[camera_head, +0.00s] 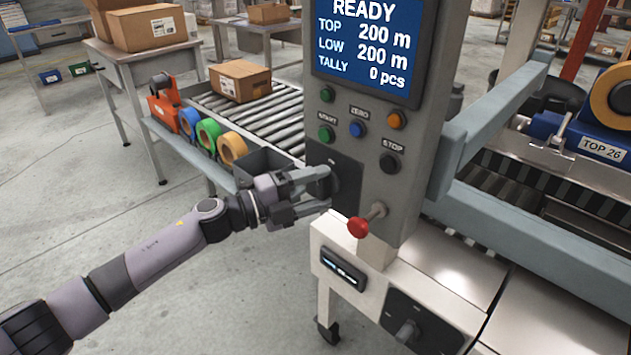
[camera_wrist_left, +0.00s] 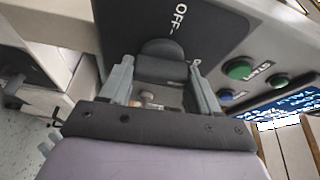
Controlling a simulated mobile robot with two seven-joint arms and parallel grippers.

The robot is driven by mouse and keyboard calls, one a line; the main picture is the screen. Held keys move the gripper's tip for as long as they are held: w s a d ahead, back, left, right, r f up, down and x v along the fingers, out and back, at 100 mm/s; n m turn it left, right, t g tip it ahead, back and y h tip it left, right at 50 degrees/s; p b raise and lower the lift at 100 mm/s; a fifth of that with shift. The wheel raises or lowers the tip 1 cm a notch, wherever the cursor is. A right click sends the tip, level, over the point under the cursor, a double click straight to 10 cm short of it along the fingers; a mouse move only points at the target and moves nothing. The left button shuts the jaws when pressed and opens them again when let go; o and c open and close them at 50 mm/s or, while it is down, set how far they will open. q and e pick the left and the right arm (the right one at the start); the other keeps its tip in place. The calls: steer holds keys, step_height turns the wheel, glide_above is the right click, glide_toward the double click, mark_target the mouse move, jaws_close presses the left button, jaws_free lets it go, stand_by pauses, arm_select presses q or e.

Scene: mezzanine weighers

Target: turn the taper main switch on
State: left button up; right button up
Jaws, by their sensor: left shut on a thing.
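The taper's main switch (camera_wrist_left: 163,62) is a dark rotary knob on a black plate, with an "OFF" label beside it in the left wrist view. My left gripper (camera_head: 318,192) reaches the lower left of the grey control panel (camera_head: 405,190). Its two fingers stand on either side of the knob and are shut on it. In the head view the fingers largely hide the knob. The panel's screen (camera_head: 368,45) is lit and reads READY, TOP 200 m, LOW 200 m, TALLY 0 pcs. My right gripper is not in view.
Green, blue, orange and black buttons, among them START (camera_head: 326,134) and STOP (camera_head: 389,162), sit above the switch. A red-knobbed lever (camera_head: 358,227) sticks out just right of my gripper. A roller conveyor with a box (camera_head: 240,80) and tape rolls (camera_head: 208,133) lie behind.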

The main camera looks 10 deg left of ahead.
arm_select(q)
steer(key=shift+m+g+p, duration=0.3)
steer(key=shift+m, duration=0.4)
steer(key=o, duration=1.1)
steer(key=shift+s+d, duration=0.1)
steer(key=shift+c, duration=0.2)
steer(key=v, duration=0.7)
